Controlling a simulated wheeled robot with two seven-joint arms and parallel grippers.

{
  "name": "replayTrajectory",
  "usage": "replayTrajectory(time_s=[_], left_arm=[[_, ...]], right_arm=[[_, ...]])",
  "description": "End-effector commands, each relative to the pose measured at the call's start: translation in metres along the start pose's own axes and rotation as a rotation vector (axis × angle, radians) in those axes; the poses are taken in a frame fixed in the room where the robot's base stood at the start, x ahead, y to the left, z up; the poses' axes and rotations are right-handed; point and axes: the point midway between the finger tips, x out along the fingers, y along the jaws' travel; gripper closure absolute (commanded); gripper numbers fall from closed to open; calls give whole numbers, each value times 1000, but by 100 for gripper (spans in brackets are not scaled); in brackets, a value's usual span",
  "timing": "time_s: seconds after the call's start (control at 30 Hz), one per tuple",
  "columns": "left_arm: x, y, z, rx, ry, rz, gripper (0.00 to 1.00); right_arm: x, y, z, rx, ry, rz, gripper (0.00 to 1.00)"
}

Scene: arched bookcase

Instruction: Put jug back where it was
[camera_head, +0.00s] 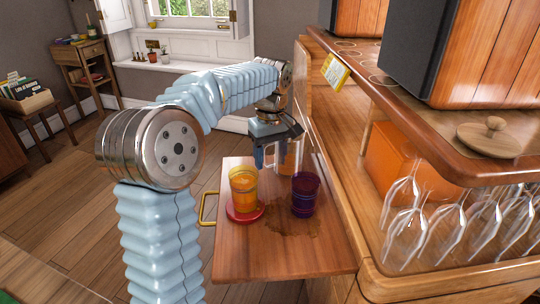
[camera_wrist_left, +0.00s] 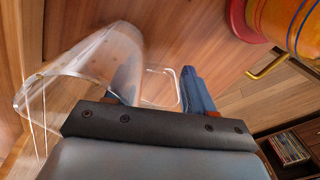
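A clear jug (camera_head: 287,161) stands at the far end of the pulled-out wooden board (camera_head: 240,262), partly hidden by my left gripper. In the left wrist view the jug (camera_wrist_left: 95,62) fills the left side, with its clear handle (camera_wrist_left: 161,88) towards the middle. My left gripper (camera_head: 278,152) is pointed down at the jug. Its blue fingers (camera_wrist_left: 160,88) are apart, with the handle between them. One finger shows through the jug's clear wall. I cannot tell whether the right finger touches the handle. My right gripper is not in view.
A yellow handle (camera_head: 207,209) sticks out at the board's left edge. Upturned wine glasses (camera_head: 408,235) and an orange box (camera_head: 388,160) are at right.

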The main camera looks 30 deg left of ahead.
Motion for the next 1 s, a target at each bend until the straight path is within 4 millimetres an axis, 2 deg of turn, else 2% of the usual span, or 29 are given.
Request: replayTrajectory(time_s=[0.03, 0.13, 0.37, 0.5, 0.67, 0.9, 1.0], left_arm=[[0, 0, 0, 0, 0, -1, 38], [0, 0, 0, 0, 0, -1, 24], [0, 0, 0, 0, 0, -1, 24], [-8, 0, 0, 0, 1, 1, 24], [-38, 1, 0, 0, 2, 3, 24], [-94, 1, 0, -1, 2, 2, 24], [-108, 1, 0, 0, 2, 1, 24]], right_arm=[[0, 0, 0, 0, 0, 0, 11], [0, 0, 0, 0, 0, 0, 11], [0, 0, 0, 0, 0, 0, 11], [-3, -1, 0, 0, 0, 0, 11], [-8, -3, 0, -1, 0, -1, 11], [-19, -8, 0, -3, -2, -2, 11], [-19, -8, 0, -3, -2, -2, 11]])
